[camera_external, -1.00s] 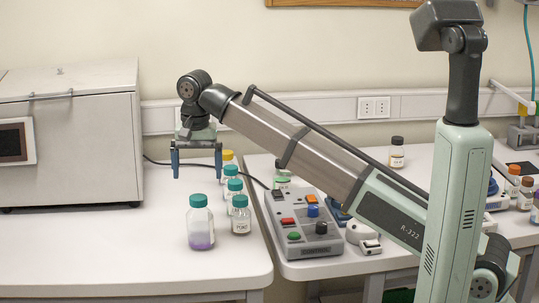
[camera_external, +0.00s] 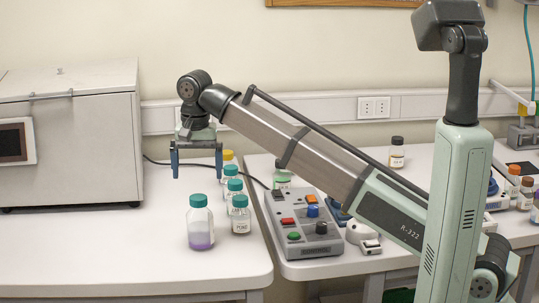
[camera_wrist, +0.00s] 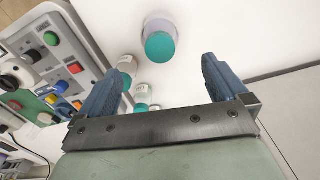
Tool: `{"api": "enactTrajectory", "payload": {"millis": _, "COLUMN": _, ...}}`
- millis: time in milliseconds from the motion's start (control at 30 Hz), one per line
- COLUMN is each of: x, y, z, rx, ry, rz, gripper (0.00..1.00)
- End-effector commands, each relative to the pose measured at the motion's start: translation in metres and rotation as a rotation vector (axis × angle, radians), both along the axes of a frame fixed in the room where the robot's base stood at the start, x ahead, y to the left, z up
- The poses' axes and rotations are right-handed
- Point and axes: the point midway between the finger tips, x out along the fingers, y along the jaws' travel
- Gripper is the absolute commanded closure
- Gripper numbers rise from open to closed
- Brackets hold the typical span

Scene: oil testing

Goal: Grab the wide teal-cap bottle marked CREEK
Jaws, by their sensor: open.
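A wide teal-cap bottle (camera_external: 200,226) with purple contents stands upright at the front of the left table. It also shows in the wrist view (camera_wrist: 160,38), beyond the fingertips and between their lines. No CREEK marking is readable on it. A narrower teal-cap bottle (camera_external: 240,219) with a small label stands to its right, and more teal-cap bottles (camera_external: 233,187) stand behind in a row. My gripper (camera_external: 197,172) is open and empty, pointing down above and behind the wide bottle, touching nothing. Its two blue fingers also show in the wrist view (camera_wrist: 163,75).
A yellow-cap bottle (camera_external: 228,157) stands at the back of the row. A control box (camera_external: 300,228) with coloured buttons is on the right table. A large grey oven (camera_external: 75,135) stands at the left. The left table's front (camera_external: 100,255) is clear.

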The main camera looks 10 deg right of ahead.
Motion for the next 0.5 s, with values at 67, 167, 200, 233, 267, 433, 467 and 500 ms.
{"api": "enactTrajectory", "payload": {"millis": 67, "x": 0.001, "y": -0.001, "z": 0.000, "rx": 0.000, "ry": 0.000, "rz": -0.002, "gripper": 0.00}}
{"api": "enactTrajectory", "payload": {"millis": 167, "x": 0.010, "y": -0.007, "z": 0.000, "rx": 0.000, "ry": 0.000, "rz": -0.017, "gripper": 0.00}}
{"api": "enactTrajectory", "payload": {"millis": 200, "x": 0.018, "y": -0.013, "z": 0.000, "rx": 0.000, "ry": 0.000, "rz": -0.030, "gripper": 0.00}}
{"api": "enactTrajectory", "payload": {"millis": 233, "x": 0.024, "y": -0.018, "z": 0.000, "rx": 0.000, "ry": 0.000, "rz": -0.041, "gripper": 0.00}}
{"api": "enactTrajectory", "payload": {"millis": 267, "x": 0.032, "y": -0.023, "z": 0.000, "rx": 0.000, "ry": 0.000, "rz": -0.054, "gripper": 0.00}}
{"api": "enactTrajectory", "payload": {"millis": 433, "x": 0.085, "y": -0.068, "z": -0.002, "rx": -0.002, "ry": 0.002, "rz": -0.151, "gripper": 0.00}}
{"api": "enactTrajectory", "payload": {"millis": 467, "x": 0.095, "y": -0.077, "z": -0.002, "rx": -0.003, "ry": 0.002, "rz": -0.169, "gripper": 0.00}}
{"api": "enactTrajectory", "payload": {"millis": 500, "x": 0.107, "y": -0.089, "z": -0.003, "rx": -0.004, "ry": 0.002, "rz": -0.193, "gripper": 0.00}}
